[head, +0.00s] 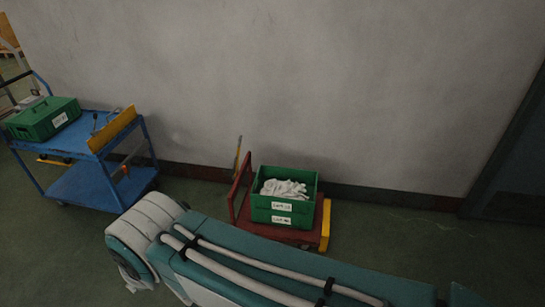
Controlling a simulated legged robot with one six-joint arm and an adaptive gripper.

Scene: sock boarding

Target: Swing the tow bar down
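A low red cart (292,236) stands on the floor near the wall. A red frame (240,187) rises at its left end. A thin yellow bar (238,152) stands up nearly vertical behind that frame, close to the wall; it looks like the tow bar, but its lower end is hidden. A green crate (285,212) with white labels sits on the cart and holds white socks (284,188). My arm crosses the lower front of the view and hides part of the floor before the cart. My gripper is not in view.
A blue trolley (83,180) stands at the left with a green box (43,118) and a yellow panel (112,130) on top. A yellow piece (325,225) edges the cart's right end. The floor at the right is clear up to a dark door.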

